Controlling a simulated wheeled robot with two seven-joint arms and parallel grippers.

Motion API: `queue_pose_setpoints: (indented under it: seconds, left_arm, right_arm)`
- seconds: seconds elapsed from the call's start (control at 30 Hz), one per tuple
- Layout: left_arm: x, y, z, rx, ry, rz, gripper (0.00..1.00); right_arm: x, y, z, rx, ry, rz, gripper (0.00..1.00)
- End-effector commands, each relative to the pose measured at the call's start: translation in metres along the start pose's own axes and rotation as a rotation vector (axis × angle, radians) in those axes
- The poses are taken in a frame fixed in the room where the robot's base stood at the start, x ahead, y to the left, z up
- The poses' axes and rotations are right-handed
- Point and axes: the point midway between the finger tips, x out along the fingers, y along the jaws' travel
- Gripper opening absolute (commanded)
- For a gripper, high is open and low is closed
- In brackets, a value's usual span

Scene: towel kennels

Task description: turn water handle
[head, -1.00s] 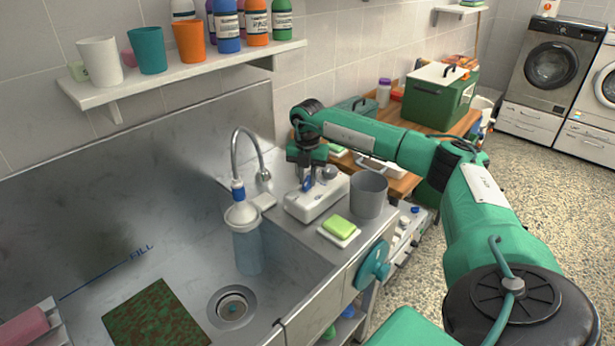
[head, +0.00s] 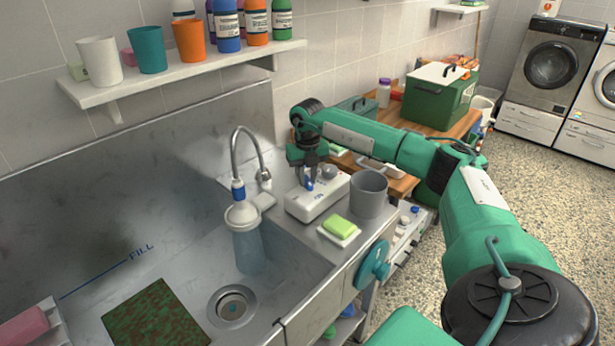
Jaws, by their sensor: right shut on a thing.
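The water handle, a small blue lever (head: 309,184), stands on a white box (head: 318,201) on the counter right of the sink. My right gripper (head: 310,176) points down over the box and is shut on the blue lever; its fingers hide part of it. My left gripper is out of view.
A grey cup (head: 369,195) and a green sponge on a white dish (head: 340,228) stand close to the box. A shelf (head: 190,68) with cups and bottles hangs above the sink. A mottled mat (head: 155,315) lies left of the drain (head: 232,306).

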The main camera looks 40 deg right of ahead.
Motion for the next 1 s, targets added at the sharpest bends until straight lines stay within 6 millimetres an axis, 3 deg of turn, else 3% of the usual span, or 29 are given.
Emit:
queue_pose_setpoints:
  seconds: [0.37,0.4,0.5,0.83,1.0]
  left_arm:
    - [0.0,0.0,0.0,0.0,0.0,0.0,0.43]
    - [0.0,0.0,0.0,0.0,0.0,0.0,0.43]
    - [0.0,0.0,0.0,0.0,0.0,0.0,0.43]
    - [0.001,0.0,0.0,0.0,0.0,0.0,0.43]
    - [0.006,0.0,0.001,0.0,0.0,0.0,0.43]
  right_arm:
    - [-0.001,0.0,0.001,-0.002,-0.003,0.001,0.0]
    - [-0.001,0.0,0.001,-0.002,-0.003,0.001,0.24]
    - [-0.001,0.0,0.001,-0.002,-0.002,0.001,0.42]
    - [-0.003,0.0,0.001,-0.002,-0.002,0.001,0.42]
    - [-0.024,0.0,0.001,-0.002,-0.005,0.003,0.42]
